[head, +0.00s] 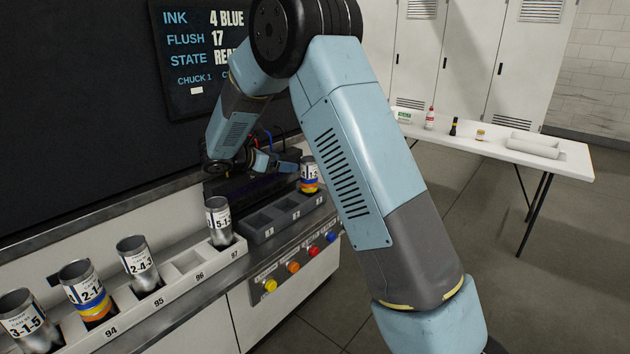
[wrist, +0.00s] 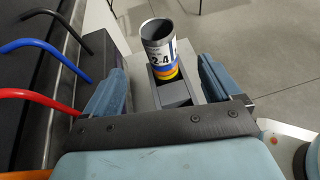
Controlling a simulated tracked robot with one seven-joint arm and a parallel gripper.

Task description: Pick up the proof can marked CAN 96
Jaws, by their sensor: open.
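A grey can with blue, orange and yellow bands (head: 309,178) stands upright at the right end of the dark rack (head: 262,236). What looks like this can (wrist: 160,52) shows in the wrist view with part of a label reading "2-4"; I cannot read CAN 96 on it. The slot marked 96 (head: 187,262) in the white rack is empty. My gripper (head: 272,162) is just left of the banded can in the head view. In the wrist view my gripper (wrist: 162,72) is open, the can showing between its fingers with gaps on both sides.
Several other cans stand in the white rack, including the one at 97 (head: 218,220) and the one at 95 (head: 138,262). Coloured buttons (head: 292,266) line the front panel. Red, blue and black hoses (wrist: 40,95) are left of my gripper. A white table (head: 500,148) stands at right.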

